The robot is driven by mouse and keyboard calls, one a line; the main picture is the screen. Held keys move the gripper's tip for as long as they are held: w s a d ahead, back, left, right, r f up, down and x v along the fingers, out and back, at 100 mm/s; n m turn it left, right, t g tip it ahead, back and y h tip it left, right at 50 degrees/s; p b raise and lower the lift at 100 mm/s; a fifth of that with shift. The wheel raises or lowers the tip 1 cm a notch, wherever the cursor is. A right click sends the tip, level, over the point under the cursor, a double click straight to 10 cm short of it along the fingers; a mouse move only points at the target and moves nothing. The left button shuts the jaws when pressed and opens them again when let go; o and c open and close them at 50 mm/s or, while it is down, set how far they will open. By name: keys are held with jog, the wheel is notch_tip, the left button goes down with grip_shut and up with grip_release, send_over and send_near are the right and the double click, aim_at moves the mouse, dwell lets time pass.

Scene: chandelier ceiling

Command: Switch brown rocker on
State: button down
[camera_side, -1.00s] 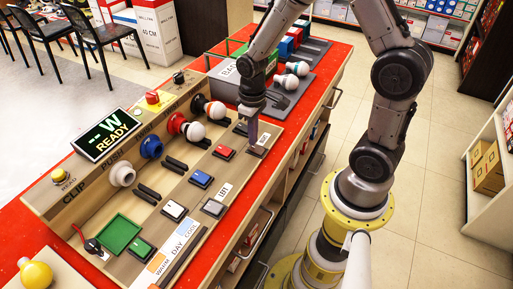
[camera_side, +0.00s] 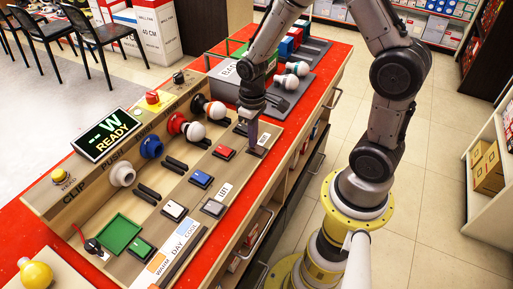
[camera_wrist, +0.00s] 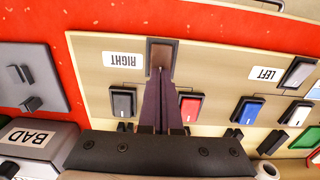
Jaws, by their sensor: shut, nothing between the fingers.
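The brown rocker (camera_wrist: 163,52) sits in a dark frame beside the RIGHT label, near the board's edge, in the wrist view. In the side view the brown rocker (camera_side: 259,151) is at the board's right end, partly hidden by my gripper. My gripper (camera_side: 251,148) points down with its dark fingers shut and empty. In the wrist view the fingertips (camera_wrist: 160,72) overlap the near part of the rocker. I cannot tell for sure whether they touch it. The rocker's tilt is unclear.
A black rocker (camera_wrist: 123,101) and a red rocker (camera_wrist: 190,106) flank the fingers closely. A blue rocker (camera_wrist: 247,110) lies farther right. Bulbs in sockets (camera_side: 215,110) stand behind the rockers. The display (camera_side: 108,135) reads "-W READY".

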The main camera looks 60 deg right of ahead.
jog(key=shift+f, duration=0.55)
jog(key=shift+r, duration=3.55)
notch_tip(320, 180, up, 6)
jog(key=t, duration=0.2)
send_over(249, 149)
jog(key=s+a+r+t, duration=0.2)
jog(key=s+r, duration=0.1)
jog(key=r, duration=0.4)
jog(key=s+a+r+t, duration=0.1)
jog(key=s+r, duration=0.1)
jog(key=s, duration=1)
jog(key=shift+s+a+t, duration=0.15)
jog(key=shift+a+t, duration=0.1)
jog(key=shift+t, duration=0.05)
